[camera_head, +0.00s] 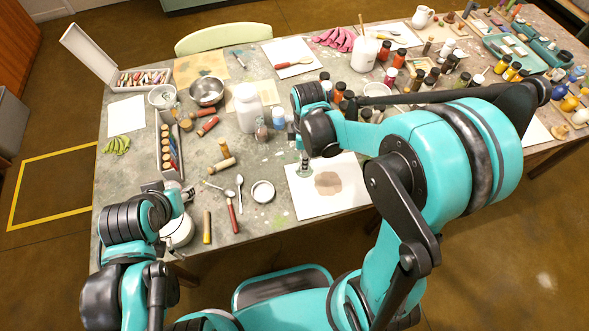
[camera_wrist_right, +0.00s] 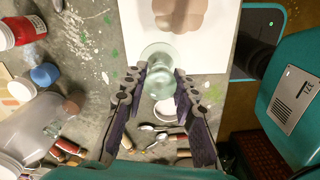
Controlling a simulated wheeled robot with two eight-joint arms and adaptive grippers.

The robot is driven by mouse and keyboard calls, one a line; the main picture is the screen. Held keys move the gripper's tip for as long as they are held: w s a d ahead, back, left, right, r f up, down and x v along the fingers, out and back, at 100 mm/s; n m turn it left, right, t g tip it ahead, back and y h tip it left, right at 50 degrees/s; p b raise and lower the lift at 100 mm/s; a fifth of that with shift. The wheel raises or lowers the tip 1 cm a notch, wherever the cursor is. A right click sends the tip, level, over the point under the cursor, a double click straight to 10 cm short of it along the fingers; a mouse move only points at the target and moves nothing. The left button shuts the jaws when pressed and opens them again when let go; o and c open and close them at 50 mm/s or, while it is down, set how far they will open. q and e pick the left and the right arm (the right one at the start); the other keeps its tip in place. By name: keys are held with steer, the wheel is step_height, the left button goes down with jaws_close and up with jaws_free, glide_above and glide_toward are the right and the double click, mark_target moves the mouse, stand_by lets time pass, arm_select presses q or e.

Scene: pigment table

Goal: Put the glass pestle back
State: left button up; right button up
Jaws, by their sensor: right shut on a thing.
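The glass pestle (camera_head: 304,169) is clear and greenish, and it shows below my right wrist in the head view. In the right wrist view its broad round end (camera_wrist_right: 156,59) points away from the palm. My right gripper (camera_wrist_right: 158,82) is shut on its narrower part, one dark finger on each side. The pestle is over or beside the left edge of a white sheet or slab (camera_head: 350,196) with a brown smear (camera_head: 327,183); I cannot tell whether it touches. My left gripper (camera_head: 171,194) is near the table's left front, its fingers too unclear to read.
A large white bottle (camera_head: 248,108) and small jars stand close left of my right wrist. Two spoons (camera_head: 239,182), a red-handled tool (camera_head: 232,215) and a small white dish (camera_head: 263,191) lie left of the sheet. Many pigment jars crowd the back right.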

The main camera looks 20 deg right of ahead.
mark_target(296, 167)
steer(key=shift+w+a+f+b, duration=0.15)
steer(key=shift+w+a+f, duration=0.15)
steer(key=shift+a+f, duration=0.25)
steer(key=shift+w+a+f+b, duration=0.15)
steer(key=shift+w+a+f, duration=0.15)
steer(key=shift+a, duration=0.3)
steer(key=shift+f+b, duration=0.9)
steer(key=shift+f, duration=1)
steer(key=shift+f, duration=0.2)
steer(key=o, duration=1.1)
steer(key=shift+c, duration=0.2)
steer(key=shift+r, duration=0.1)
